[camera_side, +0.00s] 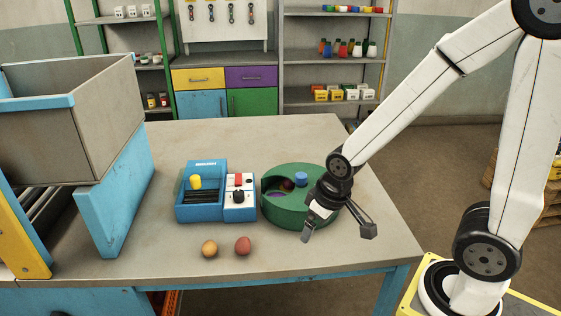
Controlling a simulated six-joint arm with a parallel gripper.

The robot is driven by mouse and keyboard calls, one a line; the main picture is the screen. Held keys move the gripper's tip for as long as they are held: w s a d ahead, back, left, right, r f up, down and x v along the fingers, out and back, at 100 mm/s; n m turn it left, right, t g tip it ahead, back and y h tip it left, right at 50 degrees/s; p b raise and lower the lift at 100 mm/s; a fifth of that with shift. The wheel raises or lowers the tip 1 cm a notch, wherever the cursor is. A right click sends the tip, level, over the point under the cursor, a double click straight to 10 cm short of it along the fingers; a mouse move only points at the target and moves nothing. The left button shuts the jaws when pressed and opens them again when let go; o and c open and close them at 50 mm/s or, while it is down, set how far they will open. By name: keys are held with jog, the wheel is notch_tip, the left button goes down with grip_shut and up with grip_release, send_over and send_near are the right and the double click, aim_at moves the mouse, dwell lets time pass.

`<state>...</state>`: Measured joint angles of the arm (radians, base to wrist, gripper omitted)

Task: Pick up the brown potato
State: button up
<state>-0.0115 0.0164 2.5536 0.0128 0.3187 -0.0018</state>
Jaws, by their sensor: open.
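A yellowish-brown potato (209,248) lies on the table near its front edge. A reddish-brown potato (243,246) lies just right of it, with a small gap between them. The yellowish one looks the closer match to brown, but both have a brown tint. My gripper (338,234) is open, its two fingers spread wide and nothing between them. It is in front of the green round container, to the right of both potatoes and apart from them.
The green round container (276,213) holds several small coloured items. A blue box (201,213) with a yellow knob and a white-and-blue unit (240,210) stand behind the potatoes. A large grey bin (92,130) is at left. The table (180,264) is bare around the potatoes.

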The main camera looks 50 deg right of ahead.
aim_at(213, 247)
jog(key=w+a+f+t, duration=0.1)
jog(key=w+a, duration=0.1)
jog(key=w+a+f+t, duration=0.1)
jog(key=w+a, duration=0.1)
jog(key=w, duration=0.1)
jog(key=w+a+f+t, duration=0.1)
jog(key=w+a, duration=0.1)
jog(key=w, duration=0.1)
jog(key=shift+a+f+t+y, duration=0.15)
jog(key=shift+a+t+y, duration=0.05)
jog(key=shift+t+y, duration=0.1)
jog(key=w+a+f+t, duration=0.1)
jog(key=a, duration=0.1)
jog(key=w+a+f+t, duration=0.1)
jog(key=w+t, duration=0.1)
jog(key=w+a+f+t, duration=0.1)
jog(key=w+a, duration=0.1)
jog(key=shift+w+a+f, duration=0.1)
jog(key=shift+a, duration=0.25)
jog(key=shift+w+a+f+t+h, duration=0.2)
jog(key=shift+a+t, duration=0.1)
jog(key=shift+t, duration=0.15)
jog(key=shift+w+a+f+t+h, duration=0.1)
jog(key=shift+a+t+h, duration=0.15)
jog(key=shift+t, duration=0.2)
jog(key=shift+x, duration=1.25)
jog(key=shift+x, duration=2.6)
jog(key=shift+r, duration=0.1)
jog(key=c, duration=1.3)
